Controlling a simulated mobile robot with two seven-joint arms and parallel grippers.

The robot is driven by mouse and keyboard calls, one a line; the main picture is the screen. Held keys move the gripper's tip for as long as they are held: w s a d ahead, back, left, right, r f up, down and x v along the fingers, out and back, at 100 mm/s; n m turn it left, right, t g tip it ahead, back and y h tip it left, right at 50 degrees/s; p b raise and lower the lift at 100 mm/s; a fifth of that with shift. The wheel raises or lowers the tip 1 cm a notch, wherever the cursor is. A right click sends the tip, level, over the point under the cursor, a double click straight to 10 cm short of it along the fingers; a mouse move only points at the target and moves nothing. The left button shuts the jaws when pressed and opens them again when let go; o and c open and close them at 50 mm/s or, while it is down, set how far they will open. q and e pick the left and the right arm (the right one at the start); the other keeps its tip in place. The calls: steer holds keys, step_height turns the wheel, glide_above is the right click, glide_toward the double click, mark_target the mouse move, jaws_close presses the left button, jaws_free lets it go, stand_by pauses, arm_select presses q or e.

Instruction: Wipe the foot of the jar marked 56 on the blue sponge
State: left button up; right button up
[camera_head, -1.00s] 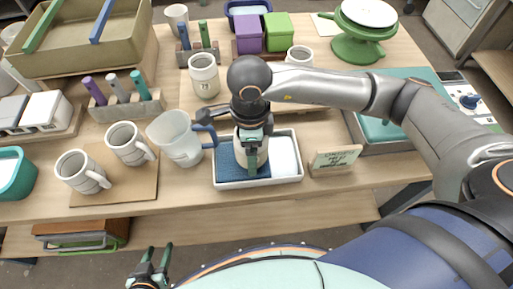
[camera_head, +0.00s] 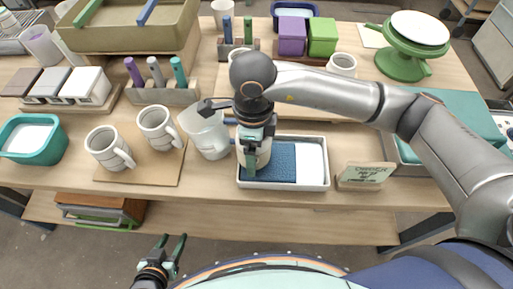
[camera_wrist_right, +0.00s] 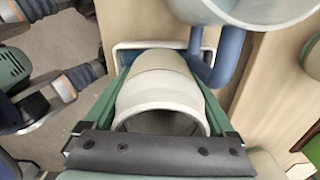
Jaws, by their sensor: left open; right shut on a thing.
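A pale jar (camera_head: 264,154) is between the fingers of my right gripper (camera_head: 253,158). It is at the left end of the blue sponge (camera_head: 283,163), which lies in a white tray (camera_head: 300,187). I cannot tell whether the foot touches the sponge. The right wrist view shows the jar (camera_wrist_right: 158,92) between both fingers, its round opening facing the camera. No number is readable on it. My left gripper (camera_head: 173,239) is open and empty, in front of the table and away from the tray.
Two striped mugs (camera_head: 108,149) stand further left on a board. A small sign (camera_head: 364,176) stands right of the tray. Another jar (camera_head: 233,48) is partly behind my arm.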

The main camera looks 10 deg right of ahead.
steer(key=shift+r, duration=0.15)
steer(key=shift+r+p, duration=1.9)
steer(key=shift+r, duration=1.55)
